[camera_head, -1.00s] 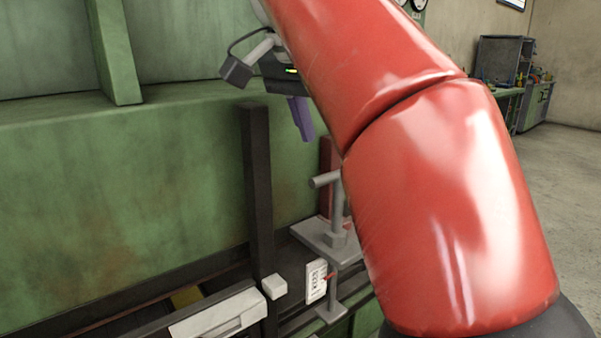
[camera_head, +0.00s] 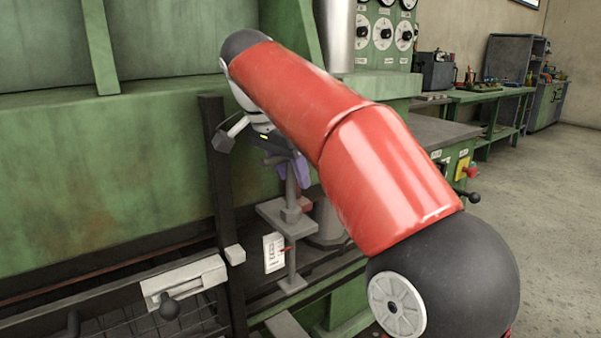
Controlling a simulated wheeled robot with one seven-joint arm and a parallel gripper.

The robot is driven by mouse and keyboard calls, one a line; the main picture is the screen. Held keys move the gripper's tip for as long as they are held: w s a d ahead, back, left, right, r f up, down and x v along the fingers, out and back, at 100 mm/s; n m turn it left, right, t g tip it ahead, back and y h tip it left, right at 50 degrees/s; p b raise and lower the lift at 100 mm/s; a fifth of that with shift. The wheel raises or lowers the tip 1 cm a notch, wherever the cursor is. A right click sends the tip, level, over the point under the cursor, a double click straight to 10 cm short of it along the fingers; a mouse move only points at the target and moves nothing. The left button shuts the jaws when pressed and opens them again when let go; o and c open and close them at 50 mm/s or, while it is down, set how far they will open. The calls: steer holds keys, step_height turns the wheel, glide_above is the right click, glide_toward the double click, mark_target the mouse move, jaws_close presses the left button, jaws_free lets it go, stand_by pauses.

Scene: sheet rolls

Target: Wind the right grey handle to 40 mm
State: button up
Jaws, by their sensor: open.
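The grey handle (camera_head: 276,159) is a short bar on top of an upright grey spindle (camera_head: 291,188). The spindle passes through a grey bracket plate (camera_head: 280,214). Below the plate, a white scale (camera_head: 273,253) has a red pointer (camera_head: 286,250) beside it; its figures are too small to read. My gripper (camera_head: 290,170) points down at the handle, with its purple fingers open around or just behind the spindle top. I cannot tell whether they touch it. My red arm hides part of the area to the right.
A dark upright post (camera_head: 222,190) and a pale block (camera_head: 235,254) stand left of the spindle. A green machine wall (camera_head: 110,180) lies behind. Open floor (camera_head: 545,220) is at right.

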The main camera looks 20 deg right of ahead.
steer(key=shift+c, duration=0.4)
jaws_close()
steer(key=shift+n, duration=0.3)
steer(key=n, duration=0.2)
steer(key=n+t+y, duration=0.1)
steer(key=n, duration=0.1)
steer(key=shift+a+t, duration=0.1)
steer(key=shift+t, duration=0.2)
steer(key=n+y, duration=0.1)
steer(key=n, duration=0.3)
steer(key=n+y, duration=0.2)
steer(key=n, duration=0.3)
steer(key=shift+t+y, duration=0.3)
steer(key=shift+t, duration=0.1)
steer(key=shift+f+n+g+y, duration=0.1)
steer(key=shift+n+g+y, duration=0.45)
steer(key=shift+n, duration=1.55)
steer(key=shift+s, duration=0.1)
